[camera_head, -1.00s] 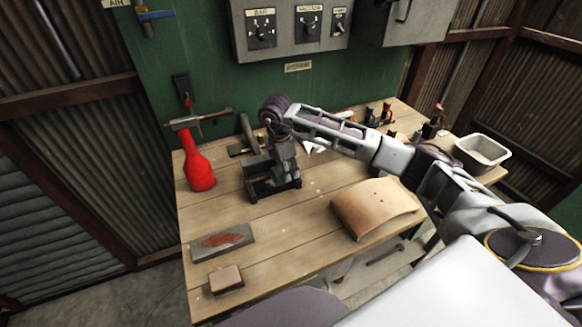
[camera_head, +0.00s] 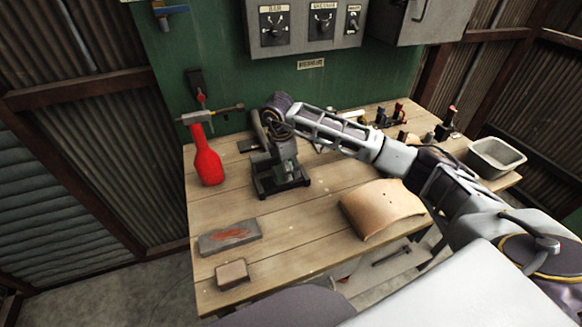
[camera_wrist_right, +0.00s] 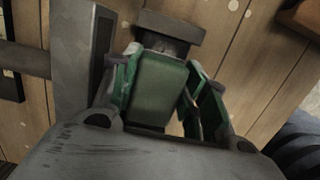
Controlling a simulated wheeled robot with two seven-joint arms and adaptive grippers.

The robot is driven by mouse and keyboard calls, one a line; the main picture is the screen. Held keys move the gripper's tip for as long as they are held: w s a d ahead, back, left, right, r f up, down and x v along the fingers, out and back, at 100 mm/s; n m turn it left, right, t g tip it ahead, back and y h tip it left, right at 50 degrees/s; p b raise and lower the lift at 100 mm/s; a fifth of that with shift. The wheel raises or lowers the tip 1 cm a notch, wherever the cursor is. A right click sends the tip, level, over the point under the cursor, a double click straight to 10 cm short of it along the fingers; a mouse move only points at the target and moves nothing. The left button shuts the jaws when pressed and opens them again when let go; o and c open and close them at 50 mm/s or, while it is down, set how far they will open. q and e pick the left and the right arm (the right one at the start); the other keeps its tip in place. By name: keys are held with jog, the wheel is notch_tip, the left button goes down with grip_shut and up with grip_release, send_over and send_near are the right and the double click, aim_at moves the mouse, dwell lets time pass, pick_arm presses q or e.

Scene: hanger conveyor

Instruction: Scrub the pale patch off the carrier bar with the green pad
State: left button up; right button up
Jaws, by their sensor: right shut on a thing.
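My right gripper (camera_head: 279,153) points down over a small black stand (camera_head: 282,184) on the bench. The right wrist view shows its fingers (camera_wrist_right: 165,85) closed around a green block, the green pad (camera_wrist_right: 158,92). A dark grey bar (camera_wrist_right: 97,55) runs beside the left finger, and a short dark crosspiece (camera_wrist_right: 168,27) lies beyond the pad. I cannot tell which of these is the carrier bar or whether the pad touches it. No pale patch is clearly visible; the gripper hides part of the area. My left gripper is out of view.
A grey slab with a reddish patch (camera_head: 229,237) and a brown block (camera_head: 232,273) lie at the front left of the bench. A red bottle-shaped thing (camera_head: 207,160) stands at the left. A curved tan panel (camera_head: 381,209) and a grey tub (camera_head: 496,158) are to the right.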

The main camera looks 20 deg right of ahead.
aim_at(280, 169)
jog(key=shift+w+a+f, duration=0.1)
jog(key=shift+a, duration=1.45)
jog(key=shift+f, duration=0.2)
jog(key=shift+d+f+b, duration=0.1)
jog(key=shift+d+b, duration=0.25)
jog(key=shift+d, duration=1.55)
jog(key=shift+d, duration=0.1)
